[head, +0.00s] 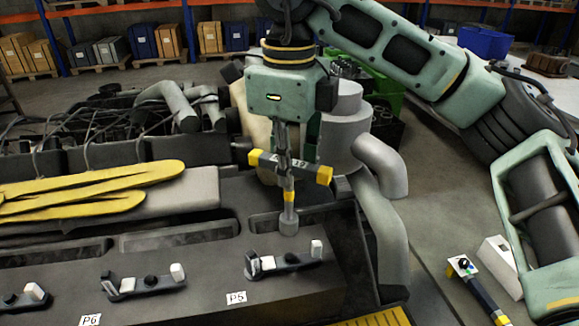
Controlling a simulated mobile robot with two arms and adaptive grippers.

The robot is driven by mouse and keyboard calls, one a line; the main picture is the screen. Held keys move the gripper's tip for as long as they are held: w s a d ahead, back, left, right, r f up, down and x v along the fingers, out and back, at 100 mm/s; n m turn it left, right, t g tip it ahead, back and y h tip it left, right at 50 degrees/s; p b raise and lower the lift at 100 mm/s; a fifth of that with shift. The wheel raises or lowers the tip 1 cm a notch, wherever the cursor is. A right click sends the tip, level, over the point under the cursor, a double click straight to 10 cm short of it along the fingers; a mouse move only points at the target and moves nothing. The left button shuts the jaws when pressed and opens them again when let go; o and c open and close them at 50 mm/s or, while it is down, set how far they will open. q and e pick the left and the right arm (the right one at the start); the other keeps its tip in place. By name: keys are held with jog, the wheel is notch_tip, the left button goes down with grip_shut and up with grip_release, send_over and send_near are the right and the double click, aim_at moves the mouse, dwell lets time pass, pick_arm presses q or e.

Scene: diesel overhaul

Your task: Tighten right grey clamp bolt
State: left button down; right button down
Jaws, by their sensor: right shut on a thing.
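My right gripper (283,122) points down and is shut on a grey T-handled wrench (289,172) with yellow ends. The wrench hangs upright, with a grey socket (289,222) at its foot. The socket shows just behind the dark clamp (292,262) near the P5 label; I cannot tell whether it touches anything. This clamp has a pale upright block (316,249) at its right end, a black knob in the middle and pale pieces on its left. Which part is the grey clamp bolt is unclear. My left gripper is not in view.
A second clamp (145,282) stands near the P6 label (90,320), with part of another farther left. Yellow flat parts (90,188) lie on the engine at left. A thick grey pipe (385,215) stands close right of the wrench. A yellow-banded tool (478,288) lies lower right.

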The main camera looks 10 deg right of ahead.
jog(key=shift+r, duration=0.6)
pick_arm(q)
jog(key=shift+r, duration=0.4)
pick_arm(e)
jog(key=shift+f, duration=0.15)
